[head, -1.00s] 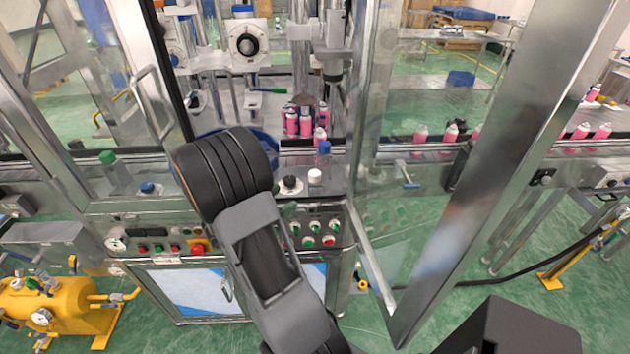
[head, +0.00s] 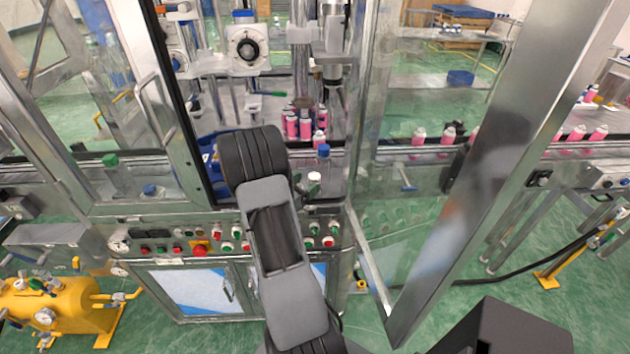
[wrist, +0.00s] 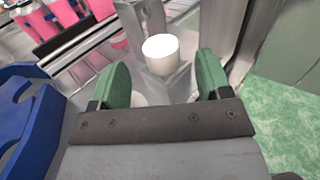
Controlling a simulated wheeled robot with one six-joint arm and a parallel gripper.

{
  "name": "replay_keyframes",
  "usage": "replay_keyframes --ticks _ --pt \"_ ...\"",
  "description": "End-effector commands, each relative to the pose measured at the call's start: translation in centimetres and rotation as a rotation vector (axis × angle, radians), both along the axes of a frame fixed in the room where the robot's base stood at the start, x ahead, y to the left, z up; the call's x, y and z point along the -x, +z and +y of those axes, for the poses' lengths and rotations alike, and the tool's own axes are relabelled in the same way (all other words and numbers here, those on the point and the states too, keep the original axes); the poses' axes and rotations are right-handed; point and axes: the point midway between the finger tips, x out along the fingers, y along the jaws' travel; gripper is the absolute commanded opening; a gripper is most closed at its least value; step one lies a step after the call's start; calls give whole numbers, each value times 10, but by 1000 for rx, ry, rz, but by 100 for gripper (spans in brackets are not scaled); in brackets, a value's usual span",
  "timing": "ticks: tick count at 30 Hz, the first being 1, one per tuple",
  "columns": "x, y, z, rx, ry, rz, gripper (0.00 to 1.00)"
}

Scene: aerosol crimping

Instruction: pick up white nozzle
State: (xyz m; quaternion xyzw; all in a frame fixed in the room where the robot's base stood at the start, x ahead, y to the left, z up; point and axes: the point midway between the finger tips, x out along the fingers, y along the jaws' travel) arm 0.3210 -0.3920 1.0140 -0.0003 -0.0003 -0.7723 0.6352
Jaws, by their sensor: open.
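The white nozzle (wrist: 161,54) is a short white cylinder standing upright on a small grey block in the wrist view. In the head view the white nozzle (head: 315,177) shows on the machine deck, just right of my arm's end. My gripper (wrist: 162,72) is open, with its green finger pads to the left and right of the nozzle's near side. The nozzle is slightly beyond the fingertips and looks centred between them. My arm hides most of the gripper in the head view.
A blue bin (wrist: 22,115) is close on the left. Pink cans (head: 305,124) stand behind the nozzle, and a blue-capped bottle (head: 323,158) is just beyond it. A metal frame post (head: 362,110) rises to the right. Buttons (head: 199,249) line the front panel.

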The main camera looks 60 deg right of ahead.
Motion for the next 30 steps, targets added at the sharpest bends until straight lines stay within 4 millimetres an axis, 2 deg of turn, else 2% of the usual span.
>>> replay_keyframes --ticks 3,9,19,30 --pt "5 5 -18 -1 -5 1 71" --pt "8 3 -38 -1 -3 0 71" --pt "9 2 -42 0 -1 0 70" --pt "8 2 -42 0 -1 0 35"
